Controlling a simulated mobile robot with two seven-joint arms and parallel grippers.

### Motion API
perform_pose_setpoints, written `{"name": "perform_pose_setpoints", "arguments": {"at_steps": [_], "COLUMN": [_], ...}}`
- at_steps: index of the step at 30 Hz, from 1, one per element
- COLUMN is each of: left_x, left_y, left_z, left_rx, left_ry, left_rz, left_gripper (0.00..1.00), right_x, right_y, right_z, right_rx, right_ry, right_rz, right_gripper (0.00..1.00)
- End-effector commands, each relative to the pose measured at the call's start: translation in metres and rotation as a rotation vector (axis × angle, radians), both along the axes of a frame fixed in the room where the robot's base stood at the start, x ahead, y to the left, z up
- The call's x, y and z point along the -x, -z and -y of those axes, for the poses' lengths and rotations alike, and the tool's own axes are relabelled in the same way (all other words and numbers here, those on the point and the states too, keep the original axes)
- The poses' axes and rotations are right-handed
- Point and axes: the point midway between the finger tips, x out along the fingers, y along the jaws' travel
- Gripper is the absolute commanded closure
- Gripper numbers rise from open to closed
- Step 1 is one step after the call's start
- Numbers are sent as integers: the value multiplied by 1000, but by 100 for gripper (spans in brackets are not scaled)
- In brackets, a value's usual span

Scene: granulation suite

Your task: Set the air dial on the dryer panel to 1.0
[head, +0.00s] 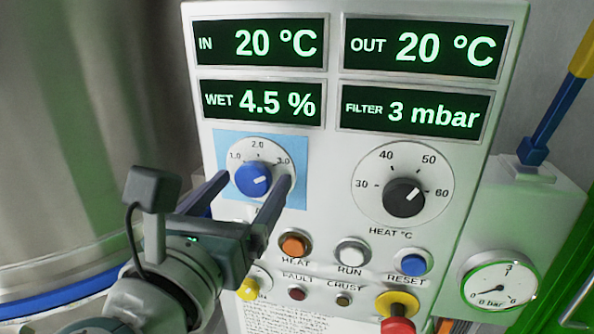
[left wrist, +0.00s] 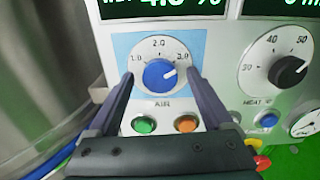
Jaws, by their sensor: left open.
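The air dial (head: 252,180) is a blue knob on a white round scale over a light blue square on the dryer panel (head: 330,165). Its scale reads 1.0, 2.0 and 3.0. The white pointer mark on the knob points right and slightly up, close to 3.0. In the left wrist view the blue knob (left wrist: 158,74) shows the same. My left gripper (head: 256,181) is open, its fingers reaching toward the panel on either side of the knob, with gaps to the knob. Whether the fingertips are level with the knob is hard to tell. My right gripper is in neither view.
A black heat dial (head: 404,196) is right of the air dial. Below are an orange heat button (head: 295,245), a white run button (head: 352,252), a blue reset button (head: 413,262) and a red knob on yellow (head: 397,312). A pressure gauge (head: 498,283) is at lower right.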

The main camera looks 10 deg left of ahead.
Motion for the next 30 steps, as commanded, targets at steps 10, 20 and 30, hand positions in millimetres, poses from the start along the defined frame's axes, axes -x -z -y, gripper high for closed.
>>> {"name": "perform_pose_setpoints", "arguments": {"at_steps": [10, 20, 30], "left_x": [-1, -1, -1], "left_y": [0, 0, 0], "left_z": [0, 0, 0], "left_rx": [0, 0, 0], "left_ry": [0, 0, 0], "left_rz": [0, 0, 0], "left_gripper": [27, 64, 100], "right_x": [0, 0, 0], "right_y": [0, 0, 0], "right_z": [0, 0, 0], "right_rx": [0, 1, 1], "right_ry": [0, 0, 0], "right_rz": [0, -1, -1], "right_gripper": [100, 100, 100]}}
